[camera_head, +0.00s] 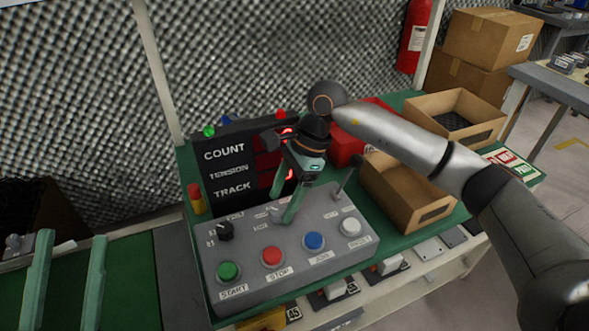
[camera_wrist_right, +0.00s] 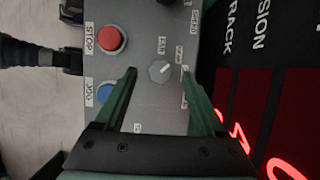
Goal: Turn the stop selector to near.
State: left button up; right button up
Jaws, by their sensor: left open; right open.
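A grey control panel (camera_head: 300,255) stands on the green table in the head view. A grey round selector knob (camera_wrist_right: 160,71) shows in the right wrist view, with a pale mark pointing up and right and small labels around it, too blurred to read surely. My right gripper (camera_head: 283,207) is open above the panel, its fingers pointing down. In the wrist view its fingertips (camera_wrist_right: 158,70) lie either side of the knob; contact cannot be told. In the head view the gripper largely hides this knob. My left gripper (camera_head: 72,236) is open and empty at the lower left.
The panel has a black knob (camera_head: 225,230), a lever (camera_head: 347,178) and green (camera_head: 229,271), red (camera_head: 272,257), blue (camera_head: 314,241) and white (camera_head: 350,226) buttons. A dark display (camera_head: 225,170) stands behind. Open cardboard boxes (camera_head: 408,200) stand at right.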

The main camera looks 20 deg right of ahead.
pick_arm(q)
jog(key=w+f+n+g+y+p, duration=0.1)
jog(key=w+f+n+y, duration=0.1)
jog(key=f, duration=0.3)
jog(key=w+a+f+n+g+y+p, duration=0.1)
jog(key=w+f+n+g+y, duration=0.1)
jog(key=f, duration=0.4)
jog(key=shift+w+n+y, duration=0.4)
jog(key=shift+w+y, duration=0.05)
jog(key=shift+y, duration=0.65)
pick_arm(e)
jog(key=v, duration=1)
jog(key=shift+d+r, duration=0.2)
jog(key=shift+r, duration=0.15)
